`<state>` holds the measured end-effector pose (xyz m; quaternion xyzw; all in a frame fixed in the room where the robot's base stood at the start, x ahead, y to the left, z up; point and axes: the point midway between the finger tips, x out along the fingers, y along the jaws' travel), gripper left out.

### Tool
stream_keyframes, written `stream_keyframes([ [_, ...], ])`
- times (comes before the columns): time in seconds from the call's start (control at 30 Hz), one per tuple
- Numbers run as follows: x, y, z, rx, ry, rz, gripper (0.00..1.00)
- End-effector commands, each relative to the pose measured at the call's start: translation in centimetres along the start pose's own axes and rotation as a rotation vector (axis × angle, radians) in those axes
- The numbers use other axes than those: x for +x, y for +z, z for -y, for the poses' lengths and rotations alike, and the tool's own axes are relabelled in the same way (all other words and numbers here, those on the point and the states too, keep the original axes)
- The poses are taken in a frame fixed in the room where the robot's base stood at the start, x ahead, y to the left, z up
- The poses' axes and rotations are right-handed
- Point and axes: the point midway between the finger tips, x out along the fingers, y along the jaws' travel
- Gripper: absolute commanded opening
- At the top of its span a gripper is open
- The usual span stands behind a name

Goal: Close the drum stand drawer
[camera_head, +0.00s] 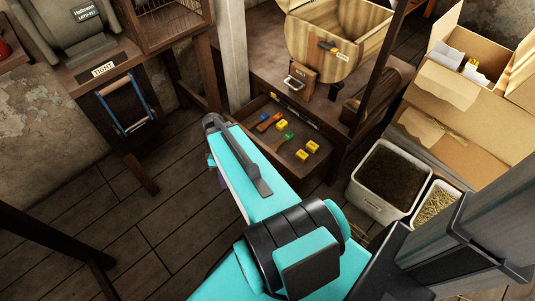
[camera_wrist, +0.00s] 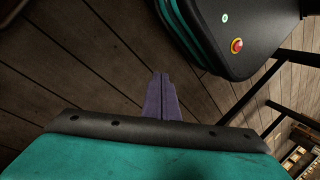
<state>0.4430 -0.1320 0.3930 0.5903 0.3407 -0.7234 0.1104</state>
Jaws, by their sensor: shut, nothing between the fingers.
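The drum stand (camera_head: 345,112) is a dark wooden frame with a round wooden drum (camera_head: 312,55) on top. Its drawer (camera_head: 284,150) is pulled out below, showing several yellow pieces (camera_head: 301,155), a green piece (camera_head: 289,135) and orange-handled items inside. My arm covers part of the drawer's near left side. My gripper's purple fingers (camera_wrist: 160,95) are shut and empty in the wrist view, over bare floorboards. In the head view only a bit of purple shows beside my arm, left of the drawer. Whether anything touches the drawer cannot be told.
A white bin of dark soil (camera_head: 388,178) and a box of pale pieces (camera_head: 435,205) stand right of the drawer, near cardboard boxes (camera_head: 450,110). A post (camera_head: 234,55) stands behind left. A machine table (camera_head: 95,72) is at upper left.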

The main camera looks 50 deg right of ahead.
Motion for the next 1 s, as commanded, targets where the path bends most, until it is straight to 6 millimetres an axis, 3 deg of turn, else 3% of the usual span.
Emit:
stream_keyframes([
  [0.03, 0.0, 0.4, -1.6, -0.037, 0.005, -0.021, 0.0],
  [0.1, -0.9, 1.1, -3.1, -0.103, 0.01, -0.047, 0.0],
  [0.5, -6.4, 7.2, -9.9, -0.491, 0.092, -0.17, 0.0],
  [0.8, -10.1, 13.0, -12.8, -0.765, 0.192, -0.219, 0.0],
  [1.0, -11.5, 15.2, -13.2, -0.864, 0.232, -0.226, 0.0],
])
